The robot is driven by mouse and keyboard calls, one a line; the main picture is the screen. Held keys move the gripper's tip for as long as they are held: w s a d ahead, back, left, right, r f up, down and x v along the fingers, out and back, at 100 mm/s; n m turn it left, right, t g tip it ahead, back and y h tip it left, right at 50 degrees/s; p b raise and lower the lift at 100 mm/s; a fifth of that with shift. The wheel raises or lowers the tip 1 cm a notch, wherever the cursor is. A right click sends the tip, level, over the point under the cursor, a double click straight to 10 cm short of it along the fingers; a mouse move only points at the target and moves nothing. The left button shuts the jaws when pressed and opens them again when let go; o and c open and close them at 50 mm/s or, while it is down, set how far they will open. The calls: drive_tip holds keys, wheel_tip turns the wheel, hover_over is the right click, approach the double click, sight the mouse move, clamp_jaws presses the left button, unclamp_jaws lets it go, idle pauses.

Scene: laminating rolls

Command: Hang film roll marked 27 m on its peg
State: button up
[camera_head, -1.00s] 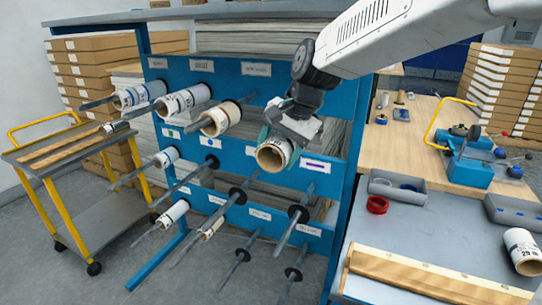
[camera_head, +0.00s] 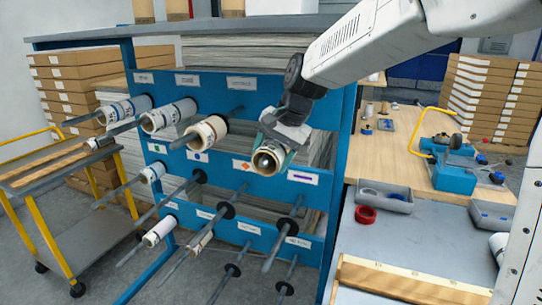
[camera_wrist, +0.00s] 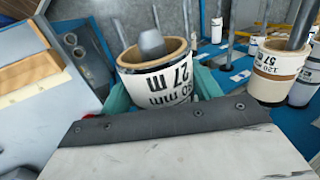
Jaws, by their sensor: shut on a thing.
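The white film roll marked 27 m (camera_wrist: 160,82) is upside down in the wrist view, its print readable. My gripper (camera_wrist: 158,92) is shut on it, with teal fingers on both sides of the roll. The head view shows the roll (camera_head: 264,159) at the right of the blue rack (camera_head: 335,140), its open end facing out, held by my gripper (camera_head: 280,138). A grey peg tip (camera_wrist: 151,42) shows inside the roll's core, and also in the head view (camera_head: 264,160). The rest of that peg is hidden, so how far the roll is on it is unclear.
Several other rolls hang to the left, including a brown-banded roll marked 57 m (camera_wrist: 275,75). Empty pegs with black discs (camera_head: 297,211) stick out below. A workbench (camera_head: 400,240) stands right, a yellow-framed cart (camera_head: 50,200) left.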

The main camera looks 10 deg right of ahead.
drive_tip(key=o, duration=1.1)
drive_tip(key=shift+r, duration=0.1)
